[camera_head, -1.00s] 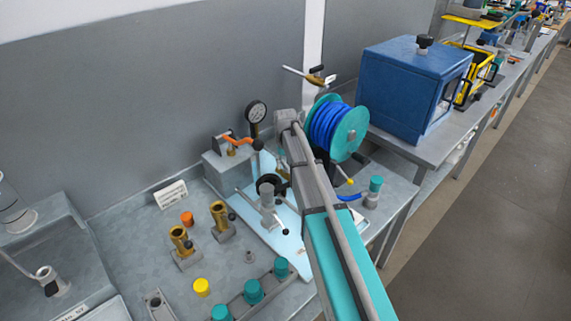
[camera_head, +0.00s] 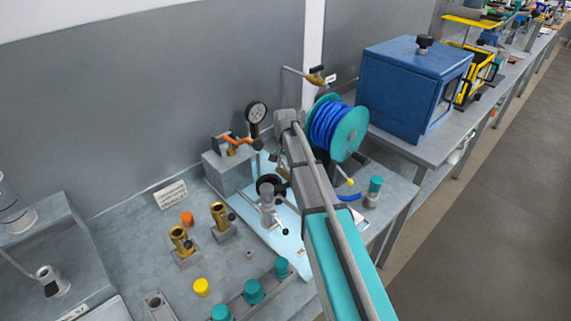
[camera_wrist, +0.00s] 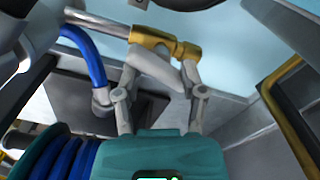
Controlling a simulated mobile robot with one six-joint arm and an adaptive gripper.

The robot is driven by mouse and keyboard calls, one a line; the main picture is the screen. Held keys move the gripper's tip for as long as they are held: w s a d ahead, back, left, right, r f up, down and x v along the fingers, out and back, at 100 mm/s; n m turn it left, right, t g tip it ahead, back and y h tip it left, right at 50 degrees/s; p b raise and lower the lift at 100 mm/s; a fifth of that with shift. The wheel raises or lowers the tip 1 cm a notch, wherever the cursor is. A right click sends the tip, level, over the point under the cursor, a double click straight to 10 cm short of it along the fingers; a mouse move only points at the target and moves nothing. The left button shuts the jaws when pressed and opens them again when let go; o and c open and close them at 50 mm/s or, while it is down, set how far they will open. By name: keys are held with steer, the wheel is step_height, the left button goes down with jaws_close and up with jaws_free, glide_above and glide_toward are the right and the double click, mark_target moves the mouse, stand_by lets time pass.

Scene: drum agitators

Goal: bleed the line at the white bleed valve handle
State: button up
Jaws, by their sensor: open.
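In the wrist view, a pale grey-white lever (camera_wrist: 155,67) sits against a brass valve body (camera_wrist: 150,40) on a metal pipe. It looks like the white bleed valve handle. My gripper (camera_wrist: 161,92) is open, its two grey fingers pointing towards the lever, one near each end. I cannot tell whether they touch it. In the head view my gripper is hidden behind my arm. That view also shows a wall pipe with a brass fitting (camera_head: 315,79) and a small white part (camera_head: 331,77); I cannot tell whether this is the same valve.
A teal reel of blue hose (camera_head: 347,133) stands close right of my arm. A pressure gauge (camera_head: 256,112), an orange-handled valve (camera_head: 238,140) and a black ring on a stand (camera_head: 268,186) are to its left. A blue cabinet (camera_head: 415,90) stands behind right.

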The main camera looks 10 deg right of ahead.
mark_target(286, 164)
steer(key=m, duration=0.4)
steer(key=shift+r+m+p, duration=0.3)
steer(key=shift+m, duration=0.1)
step_height(286, 164, up, 14)
steer(key=p, duration=1.4)
steer(key=s+f+n+b, duration=0.2)
steer(key=s+n, duration=0.4)
steer(key=s, duration=0.7)
steer(key=s+a+f+n+b, duration=0.1)
steer(key=s+n, duration=0.5)
steer(key=s, duration=0.7)
steer(key=shift+f+b, duration=0.9)
steer(key=shift+b, duration=0.05)
